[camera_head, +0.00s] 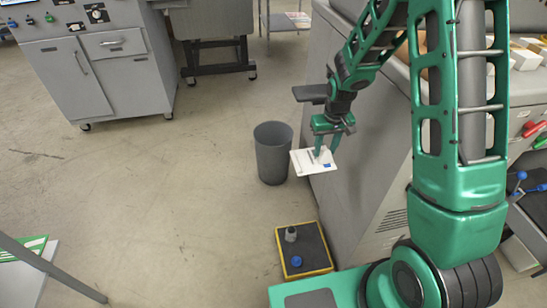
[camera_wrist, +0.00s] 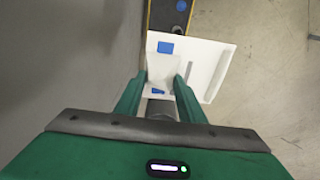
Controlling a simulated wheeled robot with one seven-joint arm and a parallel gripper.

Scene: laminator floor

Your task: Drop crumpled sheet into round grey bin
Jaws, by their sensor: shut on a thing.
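The round grey bin (camera_head: 272,155) stands on the floor in the middle of the head view, open at the top. My gripper (camera_head: 325,146) is just right of the bin, at about the height of its rim in the picture. It is shut on a white sheet (camera_head: 305,164) with blue and grey marks, which hangs out beside the bin's right edge. In the wrist view the sheet (camera_wrist: 208,67) spreads beyond the green fingers (camera_wrist: 161,85) and looks flat with a raised edge and a paler piece between the fingers. The bin is not seen in the wrist view.
A black mat with a yellow edge (camera_head: 311,250) lies below the bin, with a grey and a blue item on it. A grey machine (camera_head: 362,180) stands close right of my gripper. A grey cabinet (camera_head: 105,60) is at the upper left. The floor left of the bin is clear.

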